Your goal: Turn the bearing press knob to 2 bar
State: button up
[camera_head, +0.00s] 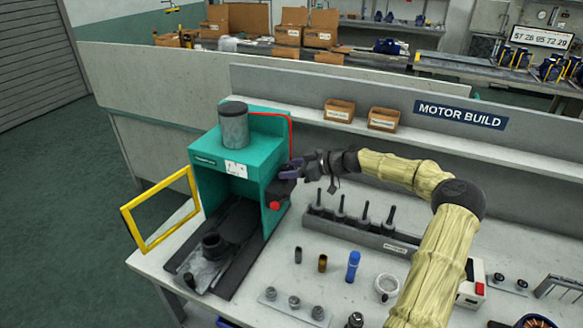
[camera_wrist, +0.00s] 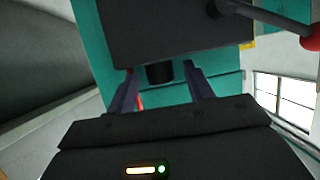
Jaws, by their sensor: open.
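The teal bearing press (camera_head: 262,150) stands at the left of the bench, with a dark cylinder on top. A dark box (camera_head: 279,190) is on its right side, and it also fills the upper middle of the wrist view (camera_wrist: 170,35). In the wrist view a short black knob (camera_wrist: 160,74) sticks out at the box's lower edge. My gripper (camera_head: 290,171) is at the box; in the wrist view its two purple fingers (camera_wrist: 159,69) are apart on either side of the knob, with gaps visible. The knob's scale and setting cannot be read.
A lever with a red ball (camera_head: 274,206) sits by the box. The yellow-framed guard (camera_head: 158,212) stands open at left. A tool rack (camera_head: 350,228) and several small parts occupy the bench to the right. A red cable (camera_head: 291,130) runs along the press.

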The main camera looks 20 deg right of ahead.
jog(key=c, duration=1)
jog(key=shift+s+f+m+t+h+b, duration=0.1)
jog(key=shift+f+m+t+h+b, duration=0.15)
jog(key=shift+b, duration=0.55)
jog(key=m+h+b, duration=0.1)
jog(key=b, duration=0.1)
jog(key=m+t+h+b, duration=0.1)
jog(key=b, duration=0.1)
jog(key=shift+s+a+f+t, duration=0.1)
jog(key=shift+s+t, duration=0.05)
jog(key=shift+t, duration=0.1)
jog(key=m+h+b, duration=0.1)
jog(key=m+t+h+b, duration=0.1)
jog(key=b, duration=0.1)
jog(key=shift+s+a+m, duration=0.1)
jog(key=shift+a+m, duration=0.15)
jog(key=shift+r+m+t+h+b, duration=0.2)
jog(key=shift+m+t+h+b, duration=0.25)
jog(key=shift+h+b, duration=0.2)
jog(key=shift+r, duration=0.1)
